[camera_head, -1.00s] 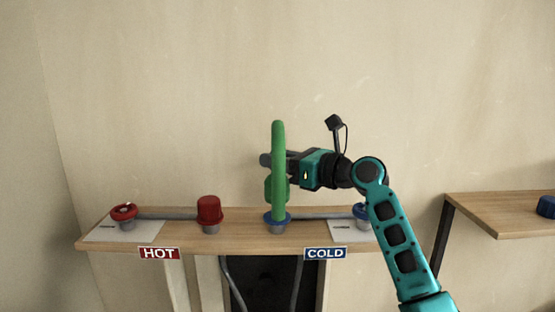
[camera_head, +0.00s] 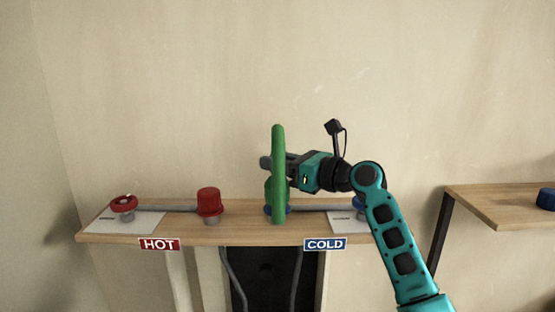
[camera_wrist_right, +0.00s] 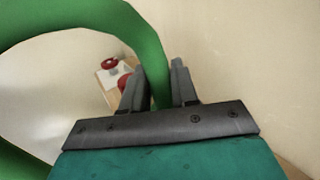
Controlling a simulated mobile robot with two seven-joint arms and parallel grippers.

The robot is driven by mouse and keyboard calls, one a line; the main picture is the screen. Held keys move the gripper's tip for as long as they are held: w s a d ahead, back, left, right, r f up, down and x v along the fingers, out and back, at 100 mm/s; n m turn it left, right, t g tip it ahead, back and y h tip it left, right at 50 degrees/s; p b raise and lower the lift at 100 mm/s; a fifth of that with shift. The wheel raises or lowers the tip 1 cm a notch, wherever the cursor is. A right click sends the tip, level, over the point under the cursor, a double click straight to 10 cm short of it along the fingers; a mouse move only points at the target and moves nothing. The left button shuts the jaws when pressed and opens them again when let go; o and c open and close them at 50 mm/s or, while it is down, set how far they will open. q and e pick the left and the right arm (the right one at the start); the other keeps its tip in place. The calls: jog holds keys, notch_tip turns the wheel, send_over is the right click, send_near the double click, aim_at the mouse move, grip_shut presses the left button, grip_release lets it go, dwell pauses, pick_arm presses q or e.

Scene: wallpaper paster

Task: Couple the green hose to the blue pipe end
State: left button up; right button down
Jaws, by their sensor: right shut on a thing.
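The green hose (camera_head: 278,160) is a bent loop that hangs upright above the shelf. My right gripper (camera_head: 280,165) is shut on it; the wrist view also shows the hose (camera_wrist_right: 160,90) between the two fingers (camera_wrist_right: 160,85). The hose's lower end overlaps the blue pipe end (camera_head: 287,210) on the shelf and reaches a little below it in the picture. The hose hides most of the blue pipe end, so I cannot tell whether the two touch or the hose is in front. My left gripper is not in view.
The wooden shelf (camera_head: 235,232) carries a red cap (camera_head: 208,201) and a red valve (camera_head: 124,203) at left, with HOT and COLD signs on its front. A blue valve at right is partly behind my arm. A second shelf (camera_head: 500,208) holds a blue cap (camera_head: 546,199).

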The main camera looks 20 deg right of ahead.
jog(key=shift+f, duration=0.8)
jog(key=c, duration=0.8)
grip_release()
jog(key=shift+f, duration=0.1)
jog(key=shift+s, duration=0.1)
jog(key=v, duration=1.2)
jog(key=shift+s+d+b, duration=0.3)
jog(key=shift+b, duration=0.05)
